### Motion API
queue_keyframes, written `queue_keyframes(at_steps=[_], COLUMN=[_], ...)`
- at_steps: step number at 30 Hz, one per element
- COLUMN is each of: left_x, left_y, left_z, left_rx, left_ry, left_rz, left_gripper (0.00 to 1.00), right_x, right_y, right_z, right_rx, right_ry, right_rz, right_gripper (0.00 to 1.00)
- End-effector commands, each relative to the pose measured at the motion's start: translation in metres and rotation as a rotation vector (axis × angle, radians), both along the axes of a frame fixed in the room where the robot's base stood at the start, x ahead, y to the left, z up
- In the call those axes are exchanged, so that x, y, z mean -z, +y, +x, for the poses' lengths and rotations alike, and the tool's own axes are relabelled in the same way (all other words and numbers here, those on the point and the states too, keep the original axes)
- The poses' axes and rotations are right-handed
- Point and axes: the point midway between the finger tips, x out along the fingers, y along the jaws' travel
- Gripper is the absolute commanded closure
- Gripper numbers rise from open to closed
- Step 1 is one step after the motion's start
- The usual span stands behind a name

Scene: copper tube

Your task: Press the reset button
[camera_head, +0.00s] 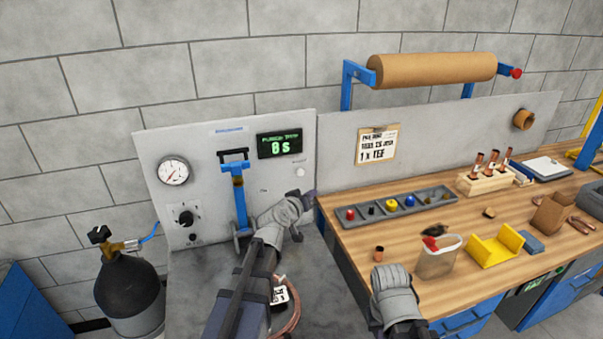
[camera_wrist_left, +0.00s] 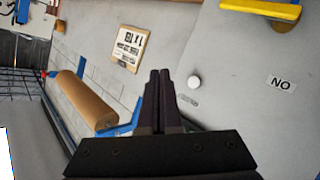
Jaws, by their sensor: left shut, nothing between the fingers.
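A small round white button (camera_head: 300,172) sits on the upright grey panel, below the green timer display (camera_head: 279,144), which reads 0 s. It also shows in the left wrist view (camera_wrist_left: 194,82), just right of my fingertips, with a small label beside it that is too small to read. My left gripper (camera_head: 309,196) is in front of the panel, a little below the button in the head view. In the left wrist view its two dark fingers (camera_wrist_left: 160,78) are together and empty. Contact with the panel cannot be told.
A black gas cylinder (camera_head: 130,290) stands at left.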

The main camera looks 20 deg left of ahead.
Motion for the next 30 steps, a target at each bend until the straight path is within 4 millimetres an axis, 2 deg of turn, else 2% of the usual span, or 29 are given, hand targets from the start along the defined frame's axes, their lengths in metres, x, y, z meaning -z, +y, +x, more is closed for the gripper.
queue_keyframes(at_steps=[8, 21, 30], left_x=[0.0, 0.0, 0.0], left_y=[0.002, 0.033, 0.047], left_z=[0.004, 0.051, 0.07], left_rx=[0.0, 0.0, 0.001], left_ry=[0.001, 0.001, 0.002], left_rz=[0.0, -0.001, 0.0], left_gripper=[1.0, 1.0, 1.0], right_x=[0.0, 0.0, 0.0], right_y=[0.0, 0.0, 0.0], right_z=[0.0, 0.0, 0.0], right_rx=[0.0, 0.0, 0.0], right_ry=[0.0, 0.0, 0.0], right_rz=[0.0, 0.0, 0.0], right_gripper=[1.0, 1.0, 1.0])
